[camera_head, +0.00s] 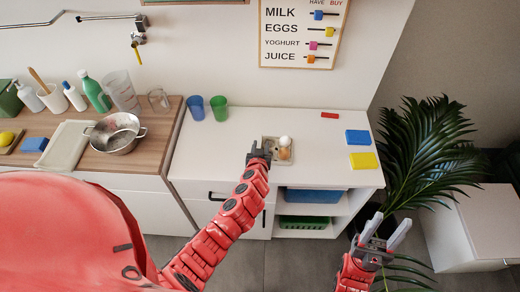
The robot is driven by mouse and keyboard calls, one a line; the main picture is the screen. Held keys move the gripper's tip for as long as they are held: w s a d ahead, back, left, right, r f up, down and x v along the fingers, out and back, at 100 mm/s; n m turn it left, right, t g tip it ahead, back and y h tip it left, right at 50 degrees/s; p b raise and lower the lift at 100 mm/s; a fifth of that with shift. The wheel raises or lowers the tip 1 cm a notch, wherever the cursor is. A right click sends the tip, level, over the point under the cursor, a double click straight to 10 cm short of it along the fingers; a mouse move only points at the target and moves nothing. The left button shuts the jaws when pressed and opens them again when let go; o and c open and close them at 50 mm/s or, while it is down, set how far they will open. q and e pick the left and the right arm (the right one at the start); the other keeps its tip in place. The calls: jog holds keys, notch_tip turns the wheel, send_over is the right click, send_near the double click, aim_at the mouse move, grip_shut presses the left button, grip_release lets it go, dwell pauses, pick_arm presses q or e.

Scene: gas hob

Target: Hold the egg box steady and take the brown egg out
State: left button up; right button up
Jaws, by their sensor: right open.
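The egg box (290,158) is a small beige tray on the white counter. A white egg (285,141) sits in its back part. The brown egg (284,153) looks to be the orange-brown shape just in front of the white one; it is small in the picture. My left gripper (260,148) is at the left side of the box and covers part of it. I cannot tell whether its fingers are closed on the box wall. My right gripper (386,230) is open and empty, in front of the counter's right end, well apart from the box.
Blue and green cups (219,108) stand at the counter's back left. A plant (430,150) stands beyond the right end. The counter between box and blocks is clear.

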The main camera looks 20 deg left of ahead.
pick_arm(q)
jog(key=shift+w+a+f, duration=0.15)
jog(key=shift+w+f, duration=0.1)
jog(key=shift+w, duration=0.4)
grip_shut()
dwell(1.9)
